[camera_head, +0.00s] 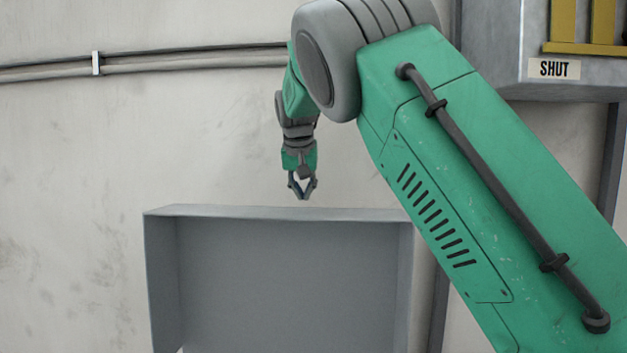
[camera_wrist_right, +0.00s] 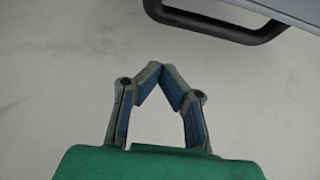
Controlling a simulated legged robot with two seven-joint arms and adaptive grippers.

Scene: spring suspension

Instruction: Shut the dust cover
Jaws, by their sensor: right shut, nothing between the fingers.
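The dust cover (camera_head: 300,280) is a grey, shallow, box-like lid that stands upright in the head view, its hollow side facing me. Its lower part is cut off by the frame. My right gripper (camera_head: 302,195) points down just above the cover's top edge, apart from it in the picture. Its fingertips meet and hold nothing. In the right wrist view, the shut gripper (camera_wrist_right: 168,72) shows against a pale surface. A dark bar handle (camera_wrist_right: 225,30) on a grey edge shows at the top right, apart from the fingers. My left gripper is not in view.
A grey box (camera_head: 515,80) with yellow parts and a label reading "SHUT" is at the upper right. A conduit (camera_head: 180,60) runs along the pale wall at the upper left. My green right arm covers much of the right side. The wall left of the cover is clear.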

